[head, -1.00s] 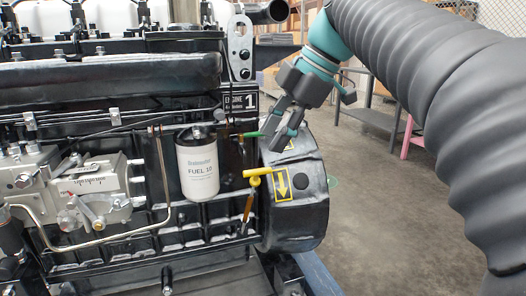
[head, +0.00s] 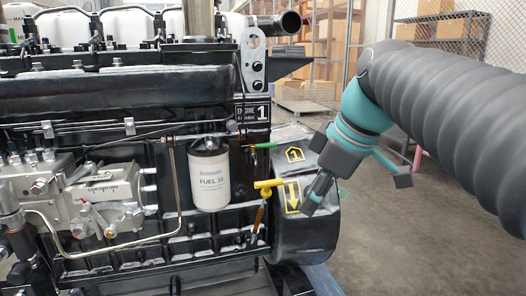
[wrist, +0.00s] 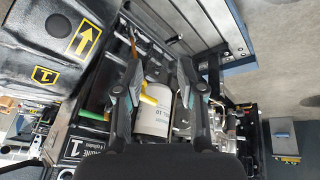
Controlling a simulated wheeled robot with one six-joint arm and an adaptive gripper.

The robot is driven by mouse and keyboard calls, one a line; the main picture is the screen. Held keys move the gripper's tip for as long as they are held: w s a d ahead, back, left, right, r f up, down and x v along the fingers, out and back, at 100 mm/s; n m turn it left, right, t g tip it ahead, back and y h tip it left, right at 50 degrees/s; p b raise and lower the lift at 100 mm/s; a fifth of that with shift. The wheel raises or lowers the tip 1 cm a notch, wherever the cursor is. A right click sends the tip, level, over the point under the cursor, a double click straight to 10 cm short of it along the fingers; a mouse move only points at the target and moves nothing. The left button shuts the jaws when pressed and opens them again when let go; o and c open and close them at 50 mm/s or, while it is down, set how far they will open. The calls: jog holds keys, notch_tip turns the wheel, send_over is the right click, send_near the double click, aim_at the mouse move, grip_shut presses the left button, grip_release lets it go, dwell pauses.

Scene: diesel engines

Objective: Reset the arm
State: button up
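My gripper (head: 316,196) hangs in front of the right end of the black engine (head: 110,105), just right of the yellow T-handle (head: 268,184). In the wrist view my gripper (wrist: 159,62) has its two fingers apart with nothing held between them. The yellow handle (wrist: 150,100) and the white fuel filter (wrist: 152,120) show in the gap beyond the fingers. The arm reaches in from the right in the head view. I cannot tell the exact distance from the fingertips to the engine.
A green handle (head: 263,145) sticks out above the yellow one. The black housing (head: 305,230) with a yellow arrow is close to my gripper. Shelving and boxes (head: 335,45) stand behind. Grey floor (head: 385,245) is open at the right.

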jog(key=s+d+f+m+h, duration=0.1)
jog(key=s+d+f+m, duration=0.1)
jog(key=s+f+m, duration=0.2)
jog(key=s+d+f+m+t+h, duration=0.1)
jog(key=s+d+f+m, duration=0.1)
jog(key=f, duration=0.7)
jog(key=s+d+f+m+t+h, duration=0.1)
jog(key=s+d+f+m, duration=0.1)
jog(key=s+f+m, duration=0.3)
notch_tip(320, 180, down, 2)
jog(key=shift+s+d+f+m, duration=0.2)
jog(key=shift+s+d+m, duration=0.1)
jog(key=shift+m, duration=0.8)
